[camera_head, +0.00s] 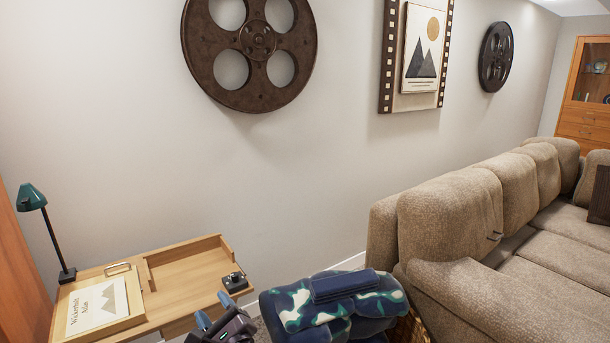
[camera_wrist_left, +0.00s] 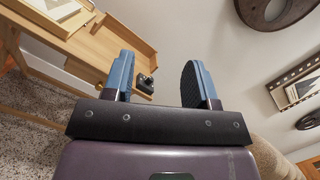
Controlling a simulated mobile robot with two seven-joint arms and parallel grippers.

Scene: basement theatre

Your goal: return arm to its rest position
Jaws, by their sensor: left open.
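My left gripper (camera_head: 222,320) shows at the bottom of the head view, in front of the wooden desk (camera_head: 178,290) and left of the folded blankets. In the left wrist view the left gripper (camera_wrist_left: 160,82) has its two blue fingers wide apart with nothing between them. A small black device (camera_head: 235,282) sits on the desk's right corner, a little beyond the fingers; it also shows in the left wrist view (camera_wrist_left: 146,84). My right gripper is in neither view.
A framed book or print (camera_head: 98,306) and a green lamp (camera_head: 47,225) are on the desk. A dark blue item (camera_head: 340,286) lies on patterned blankets (camera_head: 290,308) in a basket (camera_head: 410,328). A beige sofa (camera_head: 470,215) stands right. Film reels hang on the wall.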

